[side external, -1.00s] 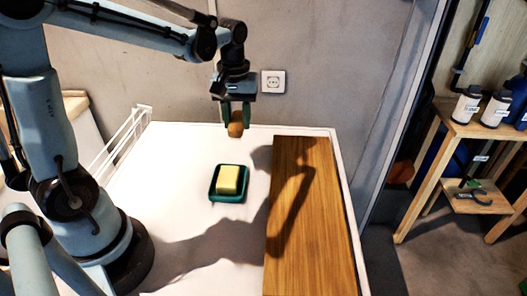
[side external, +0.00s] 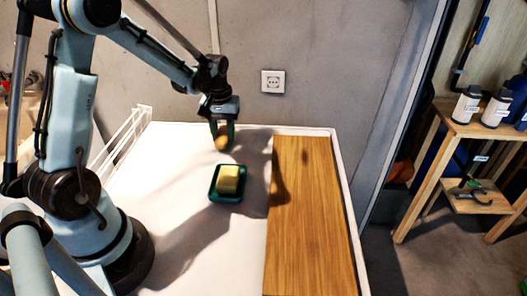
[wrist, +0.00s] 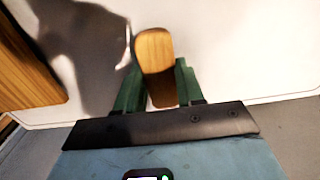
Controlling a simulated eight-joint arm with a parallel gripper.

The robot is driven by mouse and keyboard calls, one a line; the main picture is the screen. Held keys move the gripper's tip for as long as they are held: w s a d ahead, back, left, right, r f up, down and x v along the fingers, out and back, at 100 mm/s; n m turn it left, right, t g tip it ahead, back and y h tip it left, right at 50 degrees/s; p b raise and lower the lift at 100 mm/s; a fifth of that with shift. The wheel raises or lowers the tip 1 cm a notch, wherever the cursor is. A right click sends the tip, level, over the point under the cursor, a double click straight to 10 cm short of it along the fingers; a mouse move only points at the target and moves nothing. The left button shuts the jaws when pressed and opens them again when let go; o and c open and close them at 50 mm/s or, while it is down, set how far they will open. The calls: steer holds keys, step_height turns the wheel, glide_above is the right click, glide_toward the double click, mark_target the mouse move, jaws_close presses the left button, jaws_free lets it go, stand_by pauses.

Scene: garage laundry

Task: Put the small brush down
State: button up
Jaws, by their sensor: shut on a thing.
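The small brush (side external: 221,143) shows as a small wooden piece between the green fingers of my gripper (side external: 222,132). In the wrist view the brush (wrist: 155,52) is a rounded wooden block with its end toward the camera, and my gripper (wrist: 158,88) is shut on it. In the side view the brush is above the white table top, behind the green dish. I cannot tell how large the gap beneath it is. Its bristles cannot be made out.
A green dish (side external: 226,198) holding a yellow block (side external: 228,179) stands in front of my gripper. A wooden board (side external: 305,215) covers the right side of the white table (side external: 185,215). A white rack (side external: 122,135) stands at the left edge.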

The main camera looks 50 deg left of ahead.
mark_target(223, 134)
steer(key=shift+f, duration=0.15)
steer(key=o, duration=1.1)
step_height(223, 134, up, 12)
steer(key=s+d+m+t, duration=0.3)
steer(key=s+d+m, duration=0.1)
steer(key=d, duration=0.4)
steer(key=s+d+m+t, duration=0.4)
steer(key=d+m, duration=0.1)
steer(key=d, duration=0.3)
steer(key=shift+s+d+r, duration=0.15)
steer(key=shift+s+r, duration=0.1)
steer(key=shift+r, duration=0.15)
